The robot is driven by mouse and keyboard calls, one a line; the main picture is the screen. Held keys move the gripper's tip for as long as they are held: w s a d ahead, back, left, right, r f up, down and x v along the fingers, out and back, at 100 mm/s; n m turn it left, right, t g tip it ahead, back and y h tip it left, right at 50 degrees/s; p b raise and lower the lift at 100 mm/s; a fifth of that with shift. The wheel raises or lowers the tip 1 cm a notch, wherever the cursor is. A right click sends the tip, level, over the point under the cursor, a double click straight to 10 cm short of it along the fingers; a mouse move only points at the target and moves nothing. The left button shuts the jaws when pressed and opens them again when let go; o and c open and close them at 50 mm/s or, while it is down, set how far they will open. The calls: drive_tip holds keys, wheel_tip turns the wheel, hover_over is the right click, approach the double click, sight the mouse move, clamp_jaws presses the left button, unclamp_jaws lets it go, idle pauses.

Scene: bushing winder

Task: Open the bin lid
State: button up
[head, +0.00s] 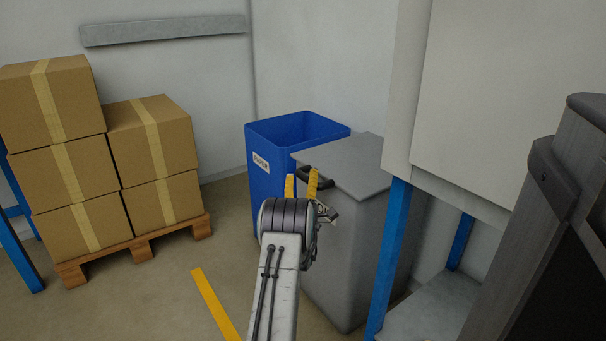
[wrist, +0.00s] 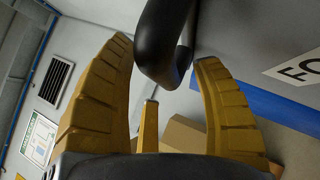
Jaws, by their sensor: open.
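The grey bin (head: 345,250) stands in the middle of the head view with its flat grey lid (head: 350,163) lying shut on top. A black handle (head: 322,184) sits at the lid's front left edge. My gripper (head: 302,178) is at this handle, its yellow fingers partly covering it. In the wrist view my gripper (wrist: 166,52) is open, and the black handle (wrist: 162,38) shows between the two fingertips. The fingers are not closed on it. I cannot tell whether either finger touches the handle.
An open blue bin (head: 265,185) with a label stands directly behind and left of the grey bin. A blue post (head: 388,260) and a white cabinet (head: 465,90) are close on the right. Stacked cardboard boxes (head: 100,160) sit on a pallet at left. Floor between is clear.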

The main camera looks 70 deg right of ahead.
drive_tip(key=shift+w+d+r, duration=0.1)
drive_tip(key=shift+d+r, duration=0.05)
drive_tip(key=shift+d, duration=0.25)
drive_tip(key=shift+o, duration=0.2)
drive_tip(key=shift+r, duration=0.1)
clamp_jaws()
